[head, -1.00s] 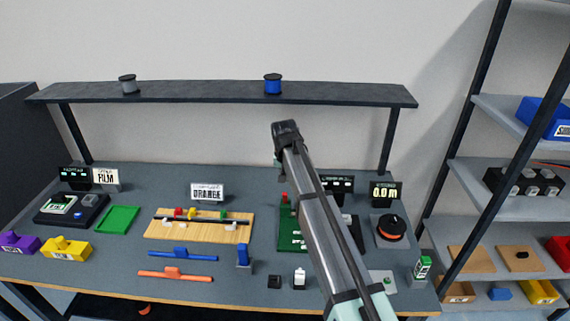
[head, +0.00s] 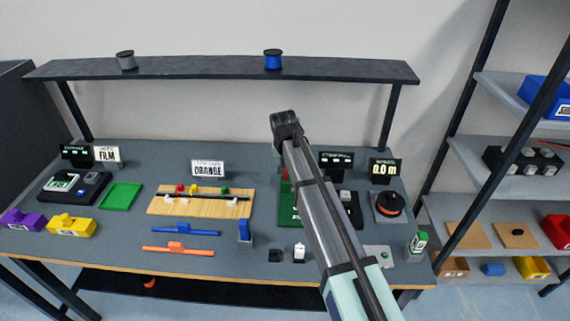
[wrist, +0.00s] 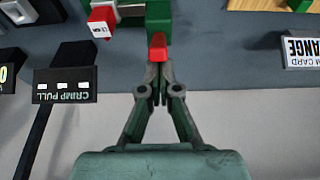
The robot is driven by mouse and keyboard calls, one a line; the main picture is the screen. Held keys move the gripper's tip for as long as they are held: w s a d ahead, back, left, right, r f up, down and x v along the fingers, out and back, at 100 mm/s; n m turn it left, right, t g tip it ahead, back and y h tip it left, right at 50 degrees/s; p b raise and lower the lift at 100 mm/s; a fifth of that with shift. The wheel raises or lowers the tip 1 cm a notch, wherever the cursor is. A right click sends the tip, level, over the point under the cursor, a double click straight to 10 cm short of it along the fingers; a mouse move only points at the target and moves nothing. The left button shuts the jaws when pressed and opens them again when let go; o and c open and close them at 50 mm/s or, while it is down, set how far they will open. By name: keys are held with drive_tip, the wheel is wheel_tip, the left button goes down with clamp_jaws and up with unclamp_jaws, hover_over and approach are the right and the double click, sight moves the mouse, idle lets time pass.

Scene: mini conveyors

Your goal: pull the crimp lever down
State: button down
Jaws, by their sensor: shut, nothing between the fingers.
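In the wrist view, a red tip (wrist: 158,46) on a green upright, seemingly the crimp lever, sits directly at the fingertips of my gripper (wrist: 157,72). My gripper is shut and empty; I cannot tell whether it touches the red part. A red block with a white label (wrist: 102,22) sits beside it on the green crimp fixture (wrist: 133,10). The black CRIMP PULL sign (wrist: 65,82) is to the left in the wrist view. In the head view my arm hides most of the green fixture (head: 288,212), and the gripper is mostly hidden.
A wooden board (head: 163,207) with coloured clips lies left of the fixture. A dark shelf (head: 200,71) spans the back of the bench.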

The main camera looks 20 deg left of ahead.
drive_tip(key=s+f+t+b, duration=0.1)
drive_tip(key=t+b, duration=0.1)
drive_tip(key=b, duration=0.1)
drive_tip(key=s+d+f+t+y+b, duration=0.1)
drive_tip(key=s+t+b, duration=0.1)
drive_tip(key=b, duration=0.2)
drive_tip(key=s+f+t+b, duration=0.1)
drive_tip(key=b, duration=0.3)
drive_tip(key=shift+s+d+t+y, duration=0.25)
drive_tip(key=shift+t+y, duration=0.15)
drive_tip(key=shift+w+a, duration=0.1)
drive_tip(key=shift+w, duration=0.05)
drive_tip(key=shift+w+a+r, duration=0.15)
drive_tip(key=shift+w+r, duration=0.05)
drive_tip(key=shift+w, duration=0.4)
drive_tip(key=r, duration=0.2)
drive_tip(key=w+r+p, duration=0.1)
drive_tip(key=r, duration=0.1)
drive_tip(key=shift+a+r, duration=0.15)
drive_tip(key=shift+a, duration=0.05)
drive_tip(key=b+v, duration=0.1)
drive_tip(key=v, duration=0.8)
